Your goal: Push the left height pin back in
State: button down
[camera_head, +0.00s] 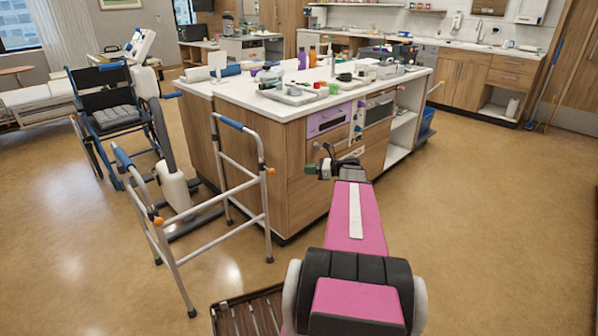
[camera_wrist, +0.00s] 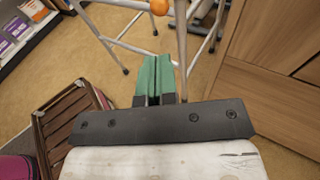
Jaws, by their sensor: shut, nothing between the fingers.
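A grey metal walking frame (camera_head: 217,247) with blue hand grips stands on the floor left of the island. One orange pin knob (camera_head: 158,221) is on its left front leg in the picture, and another orange pin knob (camera_head: 271,171) is on its right leg. My gripper (camera_head: 311,169) is right of that right knob, apart from it, in front of the island's side. In the wrist view my green fingers (camera_wrist: 153,80) are shut together and empty. An orange knob (camera_wrist: 159,7) shows beyond them at the top edge, on a frame leg. How far either pin sticks out is too small to tell.
The wooden island (camera_head: 300,183), with bottles and trays on top, stands close behind my gripper. A wheelchair (camera_head: 112,117) is behind the walking frame at the left. A brown slatted wooden thing (camera_head: 247,314) is low in front. The floor at the right is clear.

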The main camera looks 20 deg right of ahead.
jog(key=x, duration=1.2)
jog(key=shift+w+a, duration=0.15)
jog(key=shift+a, duration=0.2)
jog(key=shift+w, duration=0.1)
jog(key=shift+w+a, duration=0.2)
jog(key=shift+w, duration=0.3)
jog(key=shift+w+a, duration=0.2)
jog(key=shift+w, duration=0.3)
jog(key=v, duration=1.4)
jog(key=shift+f, duration=0.1)
